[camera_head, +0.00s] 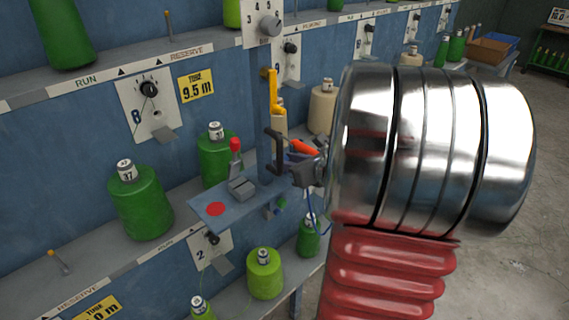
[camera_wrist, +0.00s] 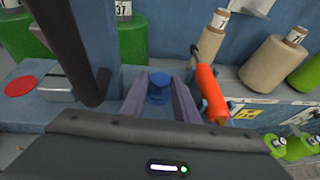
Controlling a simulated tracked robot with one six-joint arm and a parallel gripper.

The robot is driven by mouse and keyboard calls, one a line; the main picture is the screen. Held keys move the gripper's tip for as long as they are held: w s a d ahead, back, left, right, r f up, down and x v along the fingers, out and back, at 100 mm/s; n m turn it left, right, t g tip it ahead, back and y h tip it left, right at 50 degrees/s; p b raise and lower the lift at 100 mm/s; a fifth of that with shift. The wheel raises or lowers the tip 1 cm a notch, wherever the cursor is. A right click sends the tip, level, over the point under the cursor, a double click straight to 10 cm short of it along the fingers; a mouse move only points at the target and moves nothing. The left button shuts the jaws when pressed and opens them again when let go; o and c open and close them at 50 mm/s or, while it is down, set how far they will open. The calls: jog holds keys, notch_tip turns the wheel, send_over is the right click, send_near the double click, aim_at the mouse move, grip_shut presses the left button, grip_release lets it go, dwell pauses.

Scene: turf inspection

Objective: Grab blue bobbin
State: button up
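The blue bobbin (camera_wrist: 158,88) shows in the wrist view as a short blue spool with a flat round top, near the blue ledge. My gripper (camera_wrist: 159,80) has its two grey-purple fingers apart, one on each side of the bobbin. A narrow gap seems to show on both sides; contact cannot be seen lower down. In the head view my gripper (camera_head: 290,163) reaches to the right end of the small blue shelf (camera_head: 238,205). The bobbin cannot be made out there, where my gripper and wrist cover that spot.
A black handle (camera_head: 272,150) is close on the left. Green bobbins (camera_head: 140,205) and beige bobbins (camera_head: 322,108) stand on the racks.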

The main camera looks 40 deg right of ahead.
jog(key=c, duration=0.6)
jog(key=shift+r, duration=0.15)
notch_tip(320, 180, up, 10)
dwell(0.4)
dwell(0.4)
